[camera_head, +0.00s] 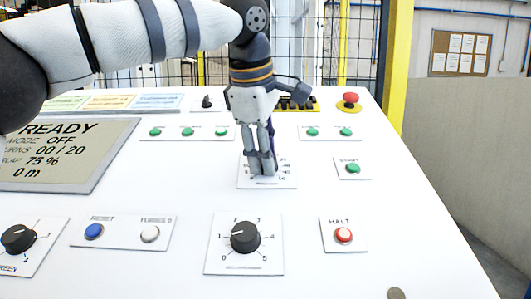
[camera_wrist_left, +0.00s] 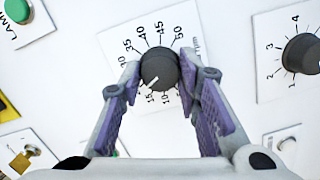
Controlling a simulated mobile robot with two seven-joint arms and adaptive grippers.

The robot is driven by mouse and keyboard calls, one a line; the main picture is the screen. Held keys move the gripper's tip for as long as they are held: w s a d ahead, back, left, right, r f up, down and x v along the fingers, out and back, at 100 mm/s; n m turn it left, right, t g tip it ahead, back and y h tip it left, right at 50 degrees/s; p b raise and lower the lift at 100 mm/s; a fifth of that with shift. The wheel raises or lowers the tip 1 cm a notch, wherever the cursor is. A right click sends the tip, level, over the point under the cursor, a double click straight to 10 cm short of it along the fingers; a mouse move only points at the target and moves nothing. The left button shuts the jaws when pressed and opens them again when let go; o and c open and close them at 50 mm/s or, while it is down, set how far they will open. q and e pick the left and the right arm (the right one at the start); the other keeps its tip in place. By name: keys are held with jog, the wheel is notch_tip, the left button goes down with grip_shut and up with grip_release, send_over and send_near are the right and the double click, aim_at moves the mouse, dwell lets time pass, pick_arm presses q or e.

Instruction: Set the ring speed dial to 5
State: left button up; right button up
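A dial with a dark round knob and a scale whose readable numbers run from 10 to 50 sits between my left fingers in the left wrist view (camera_wrist_left: 160,68). Its white mark points lower left, near 15 to 20. Its label is partly hidden. My left gripper (camera_head: 262,172) reaches down over this dial's white plate (camera_head: 285,184). Its fingers (camera_wrist_left: 160,72) stand either side of the knob, with slight gaps visible. My right gripper is out of view.
The sloped white panel carries green buttons (camera_head: 352,168), a red HALT button (camera_head: 343,235), a blue button (camera_head: 93,231) and a white button (camera_head: 150,233). A READY display (camera_head: 60,150) is at left. A red mushroom button (camera_head: 350,99) stands at the back right.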

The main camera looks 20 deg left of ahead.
pick_arm(q)
jog(key=shift+c, duration=1.2)
jog(key=n, duration=0.4)
jog(key=shift+t, duration=0.3)
jog(key=n, duration=0.3)
jog(key=shift+s+n, duration=0.1)
jog(key=shift+n, duration=0.3)
jog(key=n, duration=0.3)
jog(key=shift+n+t+y, duration=0.3)
jog(key=shift+t+y, duration=0.1)
jog(key=shift+d+n, duration=0.15)
jog(key=shift+n, duration=2.15)
jog(key=shift+y, duration=0.3)
